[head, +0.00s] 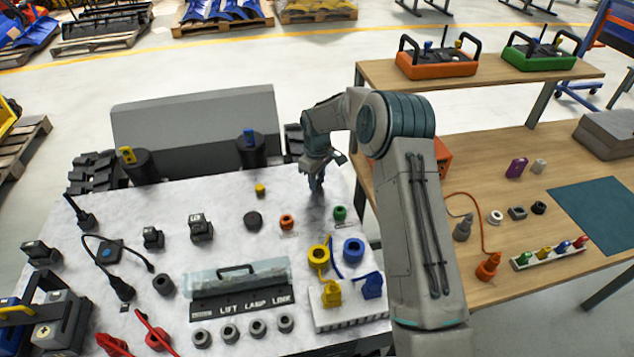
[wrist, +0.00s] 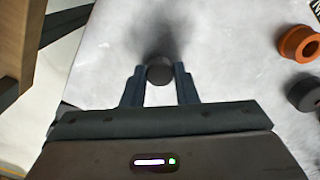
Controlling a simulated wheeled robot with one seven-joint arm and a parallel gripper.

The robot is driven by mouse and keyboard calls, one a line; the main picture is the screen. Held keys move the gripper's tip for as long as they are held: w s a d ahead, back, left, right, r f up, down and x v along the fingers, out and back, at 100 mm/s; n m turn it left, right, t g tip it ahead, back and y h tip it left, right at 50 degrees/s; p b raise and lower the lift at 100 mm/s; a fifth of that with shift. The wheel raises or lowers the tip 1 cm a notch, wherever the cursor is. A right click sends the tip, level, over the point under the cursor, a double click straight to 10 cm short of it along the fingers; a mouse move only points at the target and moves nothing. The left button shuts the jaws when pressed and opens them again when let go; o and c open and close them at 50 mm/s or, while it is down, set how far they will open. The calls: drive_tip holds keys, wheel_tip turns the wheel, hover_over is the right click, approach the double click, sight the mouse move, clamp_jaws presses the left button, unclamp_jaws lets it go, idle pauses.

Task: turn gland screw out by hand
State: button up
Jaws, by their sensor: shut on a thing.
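The gland screw looks like a dark grey round piece (wrist: 160,71) in the wrist view, seen against the pale marbled top. My gripper (wrist: 160,77) has one finger on each side of it and is shut on it. In the head view my gripper (head: 317,188) points down at the far right part of the pale top (head: 215,240). The screw cannot be made out there. How far the screw is turned, and whether it is seated, cannot be told.
An orange ring (head: 287,222), a black disc (head: 252,220) and a green-topped piece (head: 340,213) stand near my gripper. Yellow and blue rings stand closer to the front. A wooden bench (head: 510,205) lies to the right, behind my arm.

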drive_tip(key=n, duration=0.4)
drive_tip(key=shift+n, duration=0.4)
drive_tip(key=n+p, duration=0.1)
drive_tip(key=n, duration=0.3)
drive_tip(key=shift+n, duration=0.3)
drive_tip(key=o, duration=0.8)
